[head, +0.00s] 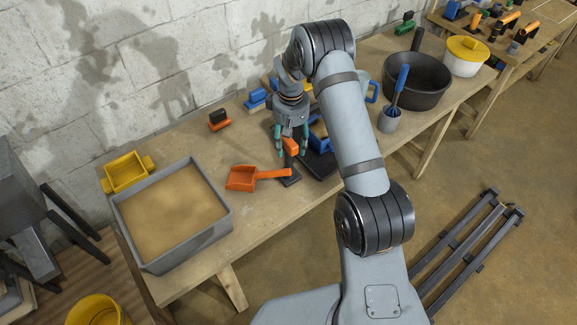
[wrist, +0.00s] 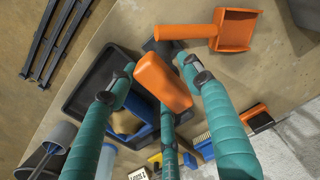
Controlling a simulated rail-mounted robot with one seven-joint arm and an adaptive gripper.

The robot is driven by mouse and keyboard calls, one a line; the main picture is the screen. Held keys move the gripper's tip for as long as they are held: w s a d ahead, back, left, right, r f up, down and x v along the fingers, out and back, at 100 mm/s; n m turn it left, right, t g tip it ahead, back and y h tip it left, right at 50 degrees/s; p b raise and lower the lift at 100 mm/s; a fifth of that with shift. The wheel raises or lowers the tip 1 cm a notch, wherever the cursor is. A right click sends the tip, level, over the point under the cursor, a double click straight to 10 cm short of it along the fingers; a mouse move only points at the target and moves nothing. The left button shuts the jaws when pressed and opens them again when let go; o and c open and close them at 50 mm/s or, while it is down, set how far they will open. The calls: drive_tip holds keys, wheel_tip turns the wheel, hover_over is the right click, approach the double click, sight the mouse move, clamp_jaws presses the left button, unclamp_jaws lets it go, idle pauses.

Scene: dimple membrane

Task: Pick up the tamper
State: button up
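The tamper (head: 290,146) has an upright orange handle and a dark flat base on the workbench. In the wrist view its orange handle (wrist: 162,84) rises between my fingers, with part of the dark base showing behind it. My gripper (head: 291,150) points down over the tamper. In the wrist view my gripper (wrist: 160,76) has its teal fingers spread around the handle, with visible gaps on the left and right. It is open. Whether the third finger, below the handle in that view, touches it I cannot tell.
An orange scoop (head: 243,178) lies just left of the tamper. A black tray (head: 318,164) with a blue-edged object stands close on its right. A sand-filled grey bin (head: 146,262) is at the left bench end. Blue and orange brushes (head: 219,120) lie behind.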

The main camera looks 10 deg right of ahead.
clamp_jaws()
idle(0.5)
drive_tip(key=shift+r, duration=0.1)
